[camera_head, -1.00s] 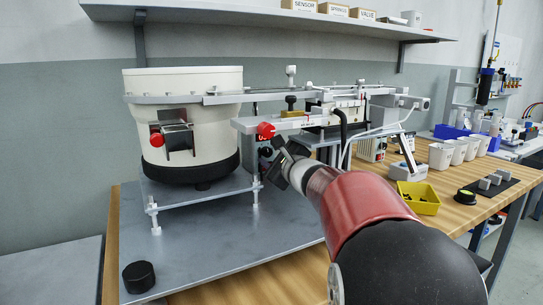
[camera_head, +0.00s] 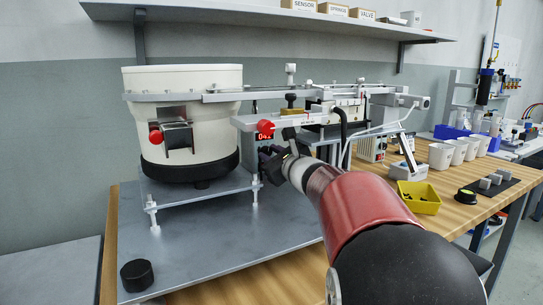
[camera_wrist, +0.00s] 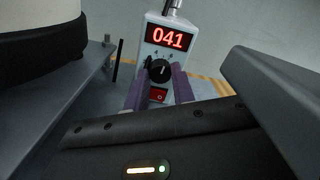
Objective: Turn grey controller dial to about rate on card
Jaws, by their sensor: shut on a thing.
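In the head view my gripper (camera_head: 272,155) is at the controller, below the linear rail, and the arm hides most of the controller. I cannot make out the rate card.
A white bowl feeder (camera_head: 185,125) stands on a metal plate (camera_head: 210,235) to the left. The linear rail (camera_head: 300,120) with a red knob lies just above my gripper. A yellow bin (camera_head: 418,197) and white cups (camera_head: 441,155) are to the right.

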